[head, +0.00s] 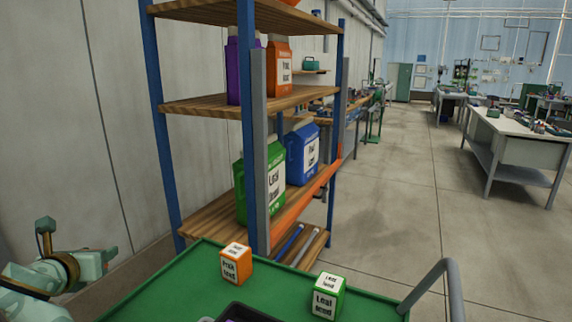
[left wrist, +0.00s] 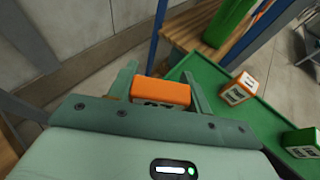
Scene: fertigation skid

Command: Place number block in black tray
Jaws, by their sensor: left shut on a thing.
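My left gripper (left wrist: 160,84) is shut on an orange block (left wrist: 161,93), with one finger on each side. The block's top is orange; its white label carries dark characters that are partly hidden by the gripper body. In the head view my left arm shows at the lower left, and I cannot make out the held block there. A black tray (head: 250,309) is cut off by the bottom edge of the head view, on the green table; its contents are mostly hidden. My right gripper is not in view.
On the green table (head: 180,283) stand an orange labelled block (head: 236,264) and a green labelled block (head: 324,297). Behind it, a blue-post shelf (head: 210,104) holds green, blue, purple and orange jugs. A grey rail (head: 452,285) rises at the table's right.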

